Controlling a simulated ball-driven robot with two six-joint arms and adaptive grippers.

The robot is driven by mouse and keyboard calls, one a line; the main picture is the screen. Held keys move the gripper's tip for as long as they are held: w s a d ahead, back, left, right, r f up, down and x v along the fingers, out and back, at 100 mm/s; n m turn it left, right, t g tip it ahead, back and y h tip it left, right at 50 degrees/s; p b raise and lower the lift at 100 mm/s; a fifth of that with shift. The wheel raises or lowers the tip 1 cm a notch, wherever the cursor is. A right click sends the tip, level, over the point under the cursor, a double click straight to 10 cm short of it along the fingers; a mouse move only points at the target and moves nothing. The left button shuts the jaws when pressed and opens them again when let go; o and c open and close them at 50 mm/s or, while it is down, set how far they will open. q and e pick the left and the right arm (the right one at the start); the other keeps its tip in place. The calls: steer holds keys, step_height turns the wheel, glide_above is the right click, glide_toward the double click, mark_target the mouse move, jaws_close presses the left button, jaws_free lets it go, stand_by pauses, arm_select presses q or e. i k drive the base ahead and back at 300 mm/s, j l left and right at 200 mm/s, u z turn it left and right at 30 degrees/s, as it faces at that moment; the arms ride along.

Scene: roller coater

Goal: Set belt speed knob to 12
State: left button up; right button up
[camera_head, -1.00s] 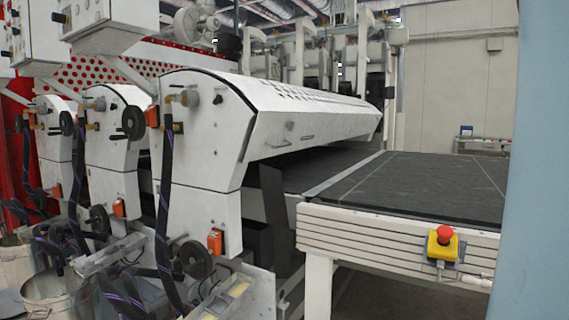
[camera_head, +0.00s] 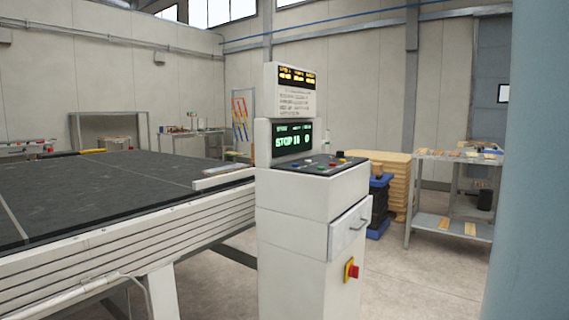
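A white control console (camera_head: 312,210) stands in the middle of the view, at the end of the belt table. Its sloped panel (camera_head: 318,164) carries several small coloured buttons and knobs, too small to tell which is the belt speed knob or where it points. A green-lit screen (camera_head: 291,141) above the panel reads what looks like "STOP". An upper display (camera_head: 298,76) shows yellow-orange digits too small to read. The dark conveyor belt (camera_head: 110,187) lies to the left of the console. Neither of my grippers is in view.
A red and yellow switch (camera_head: 352,270) sits on the console's side. Stacked boards (camera_head: 395,170) and a metal shelf trolley (camera_head: 440,230) stand behind, to the right. Grey floor in front of the trolley is clear. A blue-grey surface fills the right edge.

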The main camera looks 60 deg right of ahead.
mark_target(340, 154)
steer(key=z, duration=2.2)
steer(key=i+l+u, duration=0.1)
steer(key=i+u, duration=0.15)
steer(key=i, duration=0.5)
